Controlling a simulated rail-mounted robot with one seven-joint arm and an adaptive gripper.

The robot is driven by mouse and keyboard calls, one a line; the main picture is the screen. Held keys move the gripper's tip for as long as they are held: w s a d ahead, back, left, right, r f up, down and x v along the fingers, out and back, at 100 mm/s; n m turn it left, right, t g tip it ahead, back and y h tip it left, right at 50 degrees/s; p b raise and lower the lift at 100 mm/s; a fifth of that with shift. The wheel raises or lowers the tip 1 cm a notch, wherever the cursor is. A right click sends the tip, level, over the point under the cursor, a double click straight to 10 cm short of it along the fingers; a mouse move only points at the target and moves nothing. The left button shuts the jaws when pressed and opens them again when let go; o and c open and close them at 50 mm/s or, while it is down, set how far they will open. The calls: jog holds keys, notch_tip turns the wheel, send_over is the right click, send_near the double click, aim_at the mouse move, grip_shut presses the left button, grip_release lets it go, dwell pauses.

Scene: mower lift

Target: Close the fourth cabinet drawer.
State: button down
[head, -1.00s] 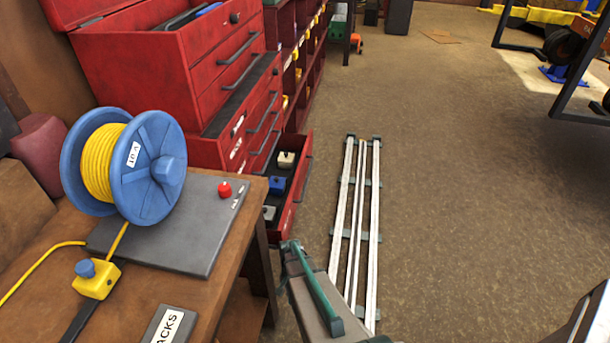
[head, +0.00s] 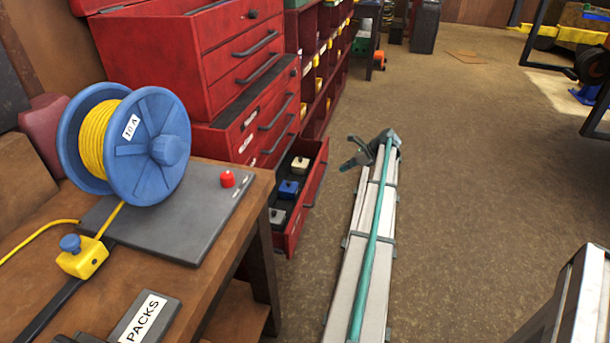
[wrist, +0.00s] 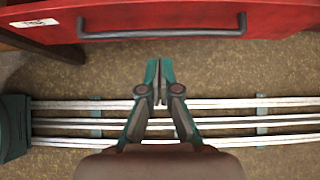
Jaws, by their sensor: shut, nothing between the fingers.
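The red cabinet (head: 215,128) stands left of centre in the head view. A low drawer (head: 296,236) is pulled out toward the right, with small white, blue and grey block-like items inside. Its dark handle (head: 317,180) is on the front face. My gripper (head: 346,164) is to the right of that front, with its fingers pointing left at it. In the wrist view, the gripper (wrist: 157,88) is shut and empty, below the red drawer front (wrist: 125,12) and its dark bar handle (wrist: 160,35). A gap of floor shows between the fingertips and the handle.
A wooden bench (head: 215,262) in the left foreground carries a blue cable reel (head: 150,148) with yellow cable and a grey plate with a red knob. Red shelving (head: 320,60) continues behind the cabinet. The brown floor (head: 470,190) to the right is largely clear.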

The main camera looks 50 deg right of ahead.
jog(key=b, duration=0.2)
send_near(313, 177)
jog(key=w+f, duration=0.2)
jog(key=f, duration=0.3)
jog(key=shift+w+a, duration=0.65)
jog(key=shift+w, duration=0.35)
